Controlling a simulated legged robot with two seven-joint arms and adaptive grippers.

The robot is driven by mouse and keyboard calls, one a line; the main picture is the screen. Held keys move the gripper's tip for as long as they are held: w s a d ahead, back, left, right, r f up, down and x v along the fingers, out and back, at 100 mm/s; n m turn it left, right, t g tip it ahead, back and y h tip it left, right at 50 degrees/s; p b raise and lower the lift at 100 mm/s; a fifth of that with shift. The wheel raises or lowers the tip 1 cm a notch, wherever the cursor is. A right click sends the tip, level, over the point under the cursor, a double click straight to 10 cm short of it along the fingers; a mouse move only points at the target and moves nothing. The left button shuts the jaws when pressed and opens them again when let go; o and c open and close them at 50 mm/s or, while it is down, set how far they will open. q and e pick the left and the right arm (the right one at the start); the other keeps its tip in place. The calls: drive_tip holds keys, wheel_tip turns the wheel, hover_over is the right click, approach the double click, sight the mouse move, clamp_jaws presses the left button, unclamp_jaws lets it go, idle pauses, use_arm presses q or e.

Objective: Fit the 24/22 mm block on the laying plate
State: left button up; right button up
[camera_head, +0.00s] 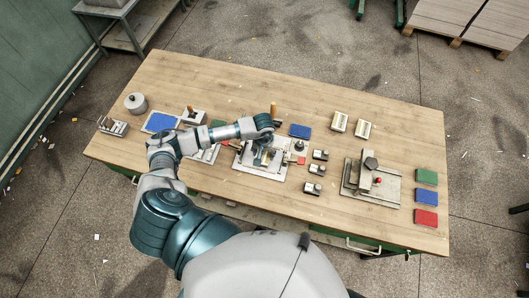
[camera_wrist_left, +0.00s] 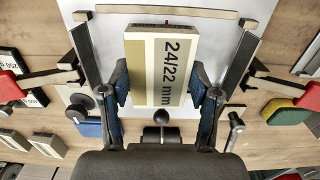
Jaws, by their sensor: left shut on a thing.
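The 24/22 mm block (camera_wrist_left: 162,65), beige and grey with its label facing the camera, sits between the two blue fingers of my left gripper (camera_wrist_left: 163,92) in the left wrist view. The fingers are shut on its sides. Below it is the white laying plate (camera_wrist_left: 215,35), with a pale bar along the far edge and dark metal rails at both sides. In the head view, my left gripper (camera_head: 262,156) is over the laying plate (camera_head: 262,174) and hides most of the block. I cannot tell whether the block touches the plate. My right gripper is not in view.
Red-handled clamps (camera_wrist_left: 10,86) flank the plate. Several small blocks (camera_head: 314,188) stand right of it. A second fixture (camera_head: 385,193) stands farther right, with green, blue and red pads (camera_head: 426,217) near the table's right edge. Two pale blocks (camera_head: 339,121) stand behind.

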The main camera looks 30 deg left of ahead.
use_arm(q)
drive_tip(key=shift+a, duration=0.1)
drive_tip(key=shift+d+r, duration=0.1)
drive_tip(key=shift+d, duration=0.45)
drive_tip(key=shift+a, duration=0.15)
drive_tip(key=shift+a+f+b, duration=0.2)
drive_tip(key=shift+a+b, duration=0.15)
drive_tip(key=shift+a, duration=0.3)
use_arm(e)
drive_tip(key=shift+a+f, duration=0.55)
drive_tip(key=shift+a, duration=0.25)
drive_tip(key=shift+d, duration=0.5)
use_arm(q)
drive_tip(key=shift+f+b, duration=0.15)
drive_tip(key=shift+b, duration=0.15)
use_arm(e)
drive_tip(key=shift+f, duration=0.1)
